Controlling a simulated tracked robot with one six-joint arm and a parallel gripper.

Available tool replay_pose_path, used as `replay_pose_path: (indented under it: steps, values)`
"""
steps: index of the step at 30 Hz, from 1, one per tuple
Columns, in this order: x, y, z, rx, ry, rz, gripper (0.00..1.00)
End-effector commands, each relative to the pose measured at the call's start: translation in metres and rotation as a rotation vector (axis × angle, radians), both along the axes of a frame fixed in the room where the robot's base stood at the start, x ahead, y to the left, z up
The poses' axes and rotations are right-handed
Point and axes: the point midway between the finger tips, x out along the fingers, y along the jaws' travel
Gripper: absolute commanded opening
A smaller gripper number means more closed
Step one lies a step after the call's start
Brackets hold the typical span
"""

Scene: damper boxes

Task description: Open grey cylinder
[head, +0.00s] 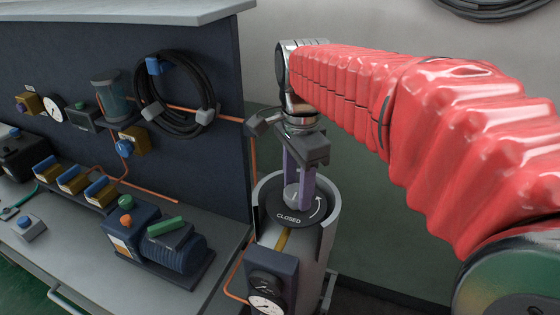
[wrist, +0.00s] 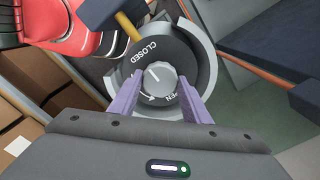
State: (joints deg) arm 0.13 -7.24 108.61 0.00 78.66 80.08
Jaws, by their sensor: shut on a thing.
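The grey cylinder (head: 321,243) stands upright right of the workbench, with an open-sided rim around its dark top plate. The plate (head: 289,220) carries the word CLOSED and a curved white arrow. A round grey knob (head: 291,193) sits in its middle; the knob also shows in the wrist view (wrist: 156,77) with a white pointer line directed toward the CLOSED side. My gripper (head: 299,192) reaches down from above with its purple fingers shut on the knob, one on each side. In the wrist view, one finger partly hides the lettering opposite CLOSED.
A dark box with a round gauge (head: 266,303) is fixed to the cylinder's front. The workbench (head: 200,238) at left holds a blue pump (head: 175,254) and several valves. A black hose coil (head: 180,95) hangs on the panel. Orange pipe runs close by the cylinder's left side.

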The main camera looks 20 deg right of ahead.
Motion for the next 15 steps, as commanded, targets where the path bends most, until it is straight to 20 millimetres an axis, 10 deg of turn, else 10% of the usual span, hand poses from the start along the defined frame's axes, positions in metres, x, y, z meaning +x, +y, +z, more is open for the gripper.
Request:
replay_pose_path:
  steps: [15]
  values:
    - [0.0008, 0.0001, 0.0006, 0.000, -0.002, 0.269, 0.21]
